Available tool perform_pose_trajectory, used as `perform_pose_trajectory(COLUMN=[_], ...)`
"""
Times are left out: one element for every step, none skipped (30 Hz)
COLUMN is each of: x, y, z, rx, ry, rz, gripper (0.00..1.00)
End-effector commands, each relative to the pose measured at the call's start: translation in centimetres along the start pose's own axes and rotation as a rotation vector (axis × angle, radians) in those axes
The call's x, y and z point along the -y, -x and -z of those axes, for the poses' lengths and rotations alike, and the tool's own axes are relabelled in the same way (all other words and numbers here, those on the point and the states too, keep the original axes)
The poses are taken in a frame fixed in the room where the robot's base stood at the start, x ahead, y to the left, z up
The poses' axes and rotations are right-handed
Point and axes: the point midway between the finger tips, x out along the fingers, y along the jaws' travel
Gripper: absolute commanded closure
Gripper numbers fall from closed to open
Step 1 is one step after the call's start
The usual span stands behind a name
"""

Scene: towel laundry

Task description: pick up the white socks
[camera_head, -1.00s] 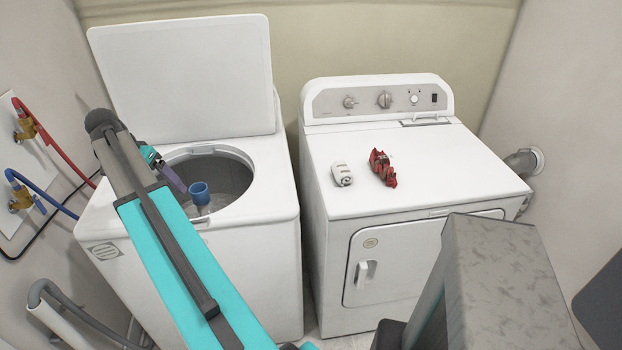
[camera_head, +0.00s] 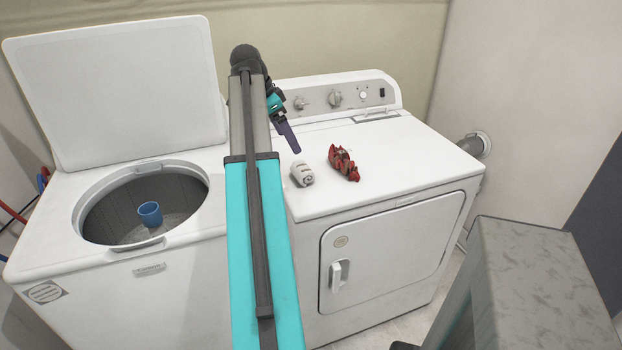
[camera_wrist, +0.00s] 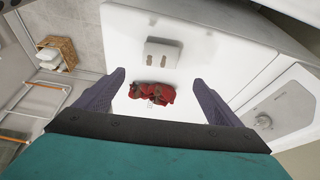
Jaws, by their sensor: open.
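The white socks (camera_head: 302,174), a small rolled bundle, lie on the dryer's white top near its left front. In the wrist view the socks (camera_wrist: 162,53) show as a pale bundle beyond the fingertips. My gripper (camera_head: 290,140) is above the dryer top, behind and slightly left of the socks in the head view. In the wrist view my gripper (camera_wrist: 158,77) is open, with its two dark fingers wide apart and nothing held between them. The dryer (camera_head: 400,160) is closed at the front.
A red bundle (camera_head: 343,163) lies right of the socks; in the wrist view the red bundle (camera_wrist: 152,93) shows between the fingers. The open washer (camera_head: 75,255) stands left, its lid (camera_head: 120,90) raised. A basket (camera_wrist: 56,52) with pale cloth sits on the floor.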

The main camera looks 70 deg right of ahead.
Motion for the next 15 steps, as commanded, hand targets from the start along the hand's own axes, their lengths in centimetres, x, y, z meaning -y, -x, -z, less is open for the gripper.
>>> perform_pose_trajectory(x=[-0.2,-0.2,-0.1,-0.1,-0.1,-0.1,-0.1,0.0,0.0,0.0,0.0,0.0,0.0,0.1,0.1], y=[0.0,0.1,0.2,0.2,0.3,0.3,0.4,0.4,0.4,0.5,0.5,0.5,0.5,0.5,0.3], z=[0.2,0.1,-0.1,-0.2,-0.3,-0.5,-0.6,-0.7,-0.8,-0.8,-0.9,-0.9,-1.0,-1.0,-1.1], rx=[-0.001,-0.001,-0.001,-0.001,-0.001,-0.001,-0.001,-0.001,-0.001,-0.001,-0.001,-0.001,-0.001,-0.001,-0.001], ry=[-0.008,-0.008,-0.003,-0.002,0.000,0.002,0.003,0.004,0.006,0.007,0.008,0.009,0.010,0.010,0.011], rz=[0.000,0.000,0.001,0.002,0.002,0.003,0.003,0.004,0.004,0.005,0.005,0.006,0.006,0.006,0.006], gripper=[0.12,0.12,0.12,0.12,0.12,0.12,0.12,0.12,0.12,0.12,0.12,0.12,0.12,0.12,0.12])
